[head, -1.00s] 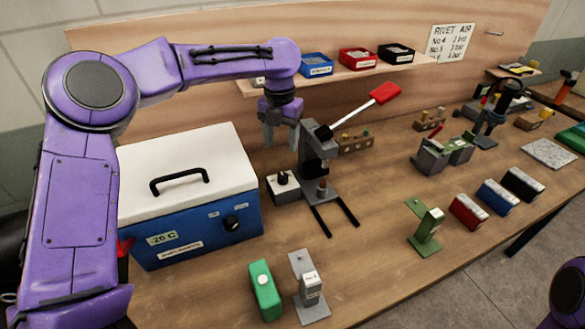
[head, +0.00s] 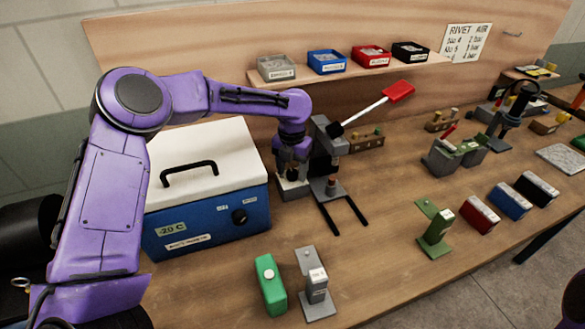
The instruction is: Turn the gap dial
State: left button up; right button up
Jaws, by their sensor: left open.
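The gap dial appears to be the small black knob (head: 293,174) on top of a grey box (head: 294,193) with a pale top, beside the base of the grey lever press (head: 328,187). My left gripper (head: 292,173) points down over this box, with its fingers open on either side of the knob. The fingers and wrist cover part of the knob, and I cannot tell whether they touch it. The press has a long lever with a red handle (head: 398,91), raised to the right. My right gripper is out of view.
A blue cool box (head: 205,225) with a white lid stands left of the press. A shelf (head: 350,76) with several bins is behind. A green block (head: 270,285) and a grey stand (head: 315,285) are in front. The bench between the press and the green stand (head: 435,235) is clear.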

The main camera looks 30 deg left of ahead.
pick_arm(q)
jog(key=c, duration=1)
jog(key=shift+r+n+p, duration=0.3)
jog(key=shift+n+p, duration=0.5)
jog(key=shift+p, duration=0.45)
jog(key=shift+c, duration=0.2)
jog(key=n+p, duration=0.2)
jog(key=shift+p, duration=0.35)
jog(key=n+p, duration=0.2)
jog(key=n, duration=0.2)
jog(key=shift+p, duration=0.35)
jog(key=shift+f+n+p, duration=0.2)
jog(key=shift+n+p, duration=0.85)
jog(key=shift+n, duration=0.95)
jog(key=o, duration=1)
jog(key=shift+o, duration=0.2)
